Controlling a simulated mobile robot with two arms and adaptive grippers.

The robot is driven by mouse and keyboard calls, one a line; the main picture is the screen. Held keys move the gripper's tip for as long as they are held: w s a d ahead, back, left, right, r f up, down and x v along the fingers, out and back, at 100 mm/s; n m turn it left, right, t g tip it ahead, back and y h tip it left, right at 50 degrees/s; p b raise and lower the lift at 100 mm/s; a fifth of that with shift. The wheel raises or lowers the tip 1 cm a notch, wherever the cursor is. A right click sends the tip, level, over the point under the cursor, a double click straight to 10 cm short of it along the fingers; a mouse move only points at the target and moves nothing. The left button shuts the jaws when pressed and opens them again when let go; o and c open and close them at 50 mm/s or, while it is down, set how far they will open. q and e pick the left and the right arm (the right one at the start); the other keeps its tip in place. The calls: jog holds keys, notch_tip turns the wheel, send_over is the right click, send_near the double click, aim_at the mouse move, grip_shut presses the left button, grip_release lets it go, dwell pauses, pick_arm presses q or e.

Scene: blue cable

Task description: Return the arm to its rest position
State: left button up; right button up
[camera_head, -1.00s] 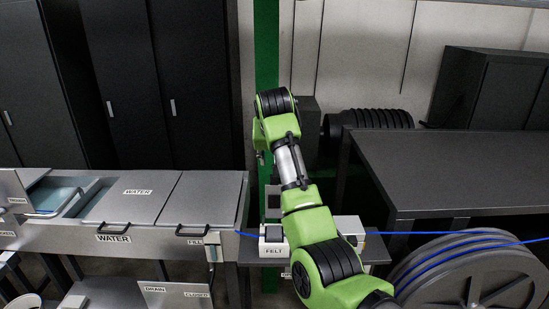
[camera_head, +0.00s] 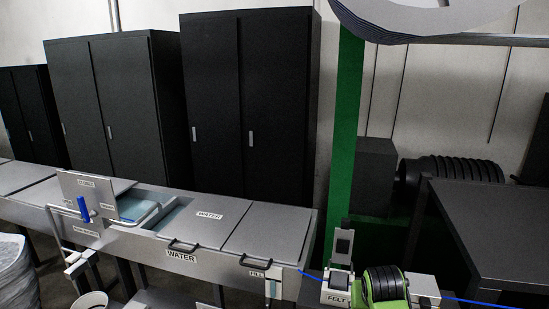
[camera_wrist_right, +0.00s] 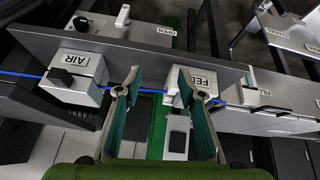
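My right arm, green with black ribbed joints, shows only in part at the bottom of the head view (camera_head: 385,285). My right gripper (camera_wrist_right: 160,78) is open in the right wrist view, its two green-padded fingers apart with nothing held between them. The blue cable (camera_wrist_right: 150,91) runs across behind the fingers, through the FELT block (camera_wrist_right: 204,80) and the AIR block (camera_wrist_right: 78,72). In the head view the cable (camera_head: 312,276) enters the FELT block (camera_head: 337,299) and leaves to the right. My left gripper is not in view.
The grey WATER trough (camera_head: 209,216) stands left of the blocks, with an open lid (camera_head: 88,192) at its left. A dark table (camera_head: 490,225) is at the right. Black cabinets (camera_head: 250,105) line the wall. A round grey object (camera_head: 420,18) hangs at the top right.

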jog(key=s+f+n+g, duration=0.1)
jog(key=s+f, duration=0.3)
jog(key=s, duration=0.5)
jog(key=s+f+n, duration=0.1)
jog(key=s+f, duration=0.4)
jog(key=s, duration=0.4)
jog(key=s+a+n+g+y, duration=0.1)
jog(key=s+a, duration=0.1)
jog(key=s, duration=0.7)
jog(key=s+a+n+g+y, duration=0.1)
jog(key=s+a, duration=0.1)
jog(key=s, duration=0.6)
notch_tip(320, 180, down, 36)
jog(key=s+b, duration=0.2)
jog(key=b, duration=0.6)
jog(key=s+d+f+g+b, duration=0.2)
jog(key=s+f+b, duration=0.4)
jog(key=s+f, duration=1.1)
notch_tip(320, 180, down, 4)
jog(key=shift+d+r, duration=0.1)
jog(key=shift+d, duration=0.35)
